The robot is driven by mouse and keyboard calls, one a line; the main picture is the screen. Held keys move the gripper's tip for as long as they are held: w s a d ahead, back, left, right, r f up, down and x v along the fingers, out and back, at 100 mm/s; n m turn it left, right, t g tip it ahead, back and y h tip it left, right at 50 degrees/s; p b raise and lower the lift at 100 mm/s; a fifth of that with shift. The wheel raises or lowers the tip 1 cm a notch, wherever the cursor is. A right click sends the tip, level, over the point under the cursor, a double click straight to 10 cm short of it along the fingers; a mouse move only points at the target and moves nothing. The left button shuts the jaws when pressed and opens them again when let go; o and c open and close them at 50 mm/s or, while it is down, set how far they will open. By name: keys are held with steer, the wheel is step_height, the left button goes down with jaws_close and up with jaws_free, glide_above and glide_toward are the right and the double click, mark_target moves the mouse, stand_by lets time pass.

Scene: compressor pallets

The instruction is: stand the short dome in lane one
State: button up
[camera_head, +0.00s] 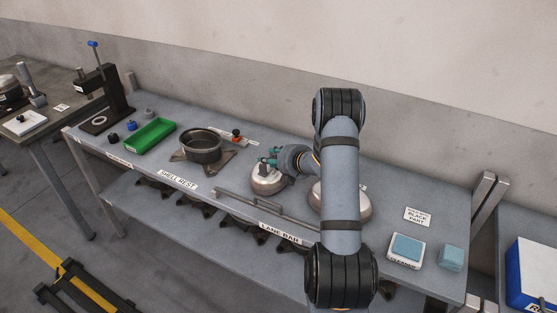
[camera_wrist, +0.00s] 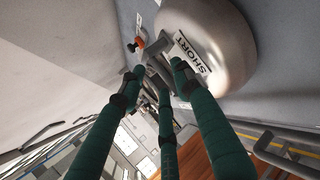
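The short dome (camera_head: 267,182) is a pale metal dome standing on the bench behind the lane bar (camera_head: 268,206). In the wrist view the dome (camera_wrist: 215,35) fills the upper right, and its tag (camera_wrist: 192,53) reads SHORT. My gripper (camera_head: 268,158) comes in from the right, with its green fingers at the top of the dome. In the wrist view the fingertips (camera_wrist: 158,76) are beside the tag, around a small grey part. Whether they grip it is unclear. A second, wider dome (camera_head: 358,207) sits to the right, partly hidden by my arm. No lane number is readable.
A dark pot-like shell (camera_head: 201,146) sits on the shell rest at left, beside a green tray (camera_head: 150,135) and a black press (camera_head: 104,97).

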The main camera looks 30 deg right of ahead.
steer(key=b+v, duration=0.2)
steer(key=v, duration=0.9)
steer(key=shift+s, duration=0.2)
steer(key=shift+w, duration=0.1)
stand_by(0.8)
steer(key=p+x, duration=0.2)
steer(key=x, duration=1)
steer(key=shift+r, duration=0.7)
